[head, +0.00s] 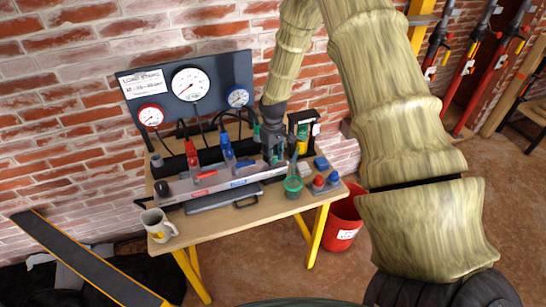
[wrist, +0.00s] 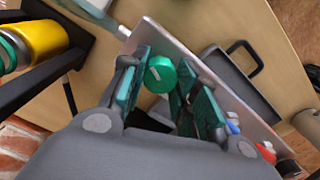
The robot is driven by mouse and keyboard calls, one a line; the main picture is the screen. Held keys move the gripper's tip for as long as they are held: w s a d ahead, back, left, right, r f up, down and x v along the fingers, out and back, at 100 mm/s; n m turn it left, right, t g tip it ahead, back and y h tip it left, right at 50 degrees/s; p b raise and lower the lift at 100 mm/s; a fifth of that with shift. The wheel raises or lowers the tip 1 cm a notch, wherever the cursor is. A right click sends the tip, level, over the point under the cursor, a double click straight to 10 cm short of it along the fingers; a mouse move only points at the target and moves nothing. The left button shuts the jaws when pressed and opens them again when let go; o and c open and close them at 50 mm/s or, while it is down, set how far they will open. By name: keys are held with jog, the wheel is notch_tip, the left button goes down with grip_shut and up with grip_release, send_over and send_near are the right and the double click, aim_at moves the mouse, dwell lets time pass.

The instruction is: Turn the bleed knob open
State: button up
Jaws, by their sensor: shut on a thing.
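The bleed knob (wrist: 160,74) is a round green knob with a white mark on its face, seen in the wrist view. It sits on the grey manifold bar (wrist: 212,82) on the bench; the bar also shows in the head view (head: 222,180). My gripper (wrist: 164,84) has its green-padded fingers on either side of the knob, shut on it. In the head view my gripper (head: 273,158) reaches down at the right end of the bar and hides the knob. The white mark's exact angle is hard to read.
Red (head: 191,153) and blue (head: 227,146) fittings stand on the bar to the left. A gauge board (head: 186,88) stands behind. A green cup (head: 293,185), a mug (head: 158,225) and a black-framed yellow cylinder (wrist: 38,42) are nearby. A red bucket (head: 342,222) stands right.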

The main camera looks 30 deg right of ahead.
aim_at(274, 156)
jog(key=shift+n, duration=2.3)
jog(key=o, duration=1)
jog(key=shift+o, duration=0.2)
notch_tip(274, 156, up, 12)
jog(key=shift+d, duration=0.15)
